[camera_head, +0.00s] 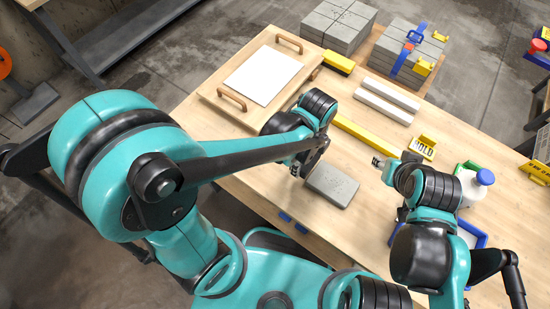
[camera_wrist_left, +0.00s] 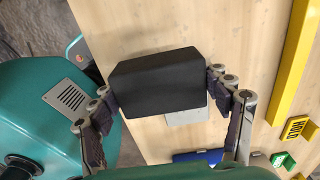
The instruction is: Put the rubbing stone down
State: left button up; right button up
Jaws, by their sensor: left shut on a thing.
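The rubbing stone shows as a dark block (camera_wrist_left: 160,82) in the left wrist view. My left gripper (camera_wrist_left: 162,105) is shut on it, with one finger at each short end. In the head view my left gripper (camera_head: 308,165) is above the table near its front edge, and the arm hides the block. A grey slab (camera_head: 333,186) lies flat on the table just below and right of this gripper. The slab also shows partly covered by the block in the wrist view (camera_wrist_left: 187,117). I cannot tell the height of the block above the table. My right gripper (camera_head: 381,163) is right of the slab; its fingers are too small to judge.
A wooden board with handles (camera_head: 226,101) holds a white sheet at the back left. A yellow bar (camera_head: 371,137), pale bars (camera_head: 386,102) and a yellow sign (camera_head: 422,147) lie behind the slab. A white bottle (camera_head: 476,188) stands at right. Bare tabletop (camera_head: 255,165) lies left of the slab.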

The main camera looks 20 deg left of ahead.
pick_arm(q)
jog(key=a+f+b, duration=0.1)
jog(key=a+f, duration=0.1)
jog(key=a, duration=0.1)
jog(key=w+a+f+b, duration=0.1)
jog(key=a, duration=0.2)
jog(key=w+a+f, duration=0.1)
jog(key=a+f, duration=0.1)
jog(key=a, duration=0.1)
jog(key=shift+f+b, duration=0.3)
jog(key=shift+b, duration=0.1)
notch_tip(320, 180, down, 4)
jog(key=shift+w+f+b, duration=0.1)
jog(key=shift+b, duration=1.05)
jog(key=shift+f, duration=0.15)
jog(key=o, duration=1.5)
jog(key=shift+c, duration=0.2)
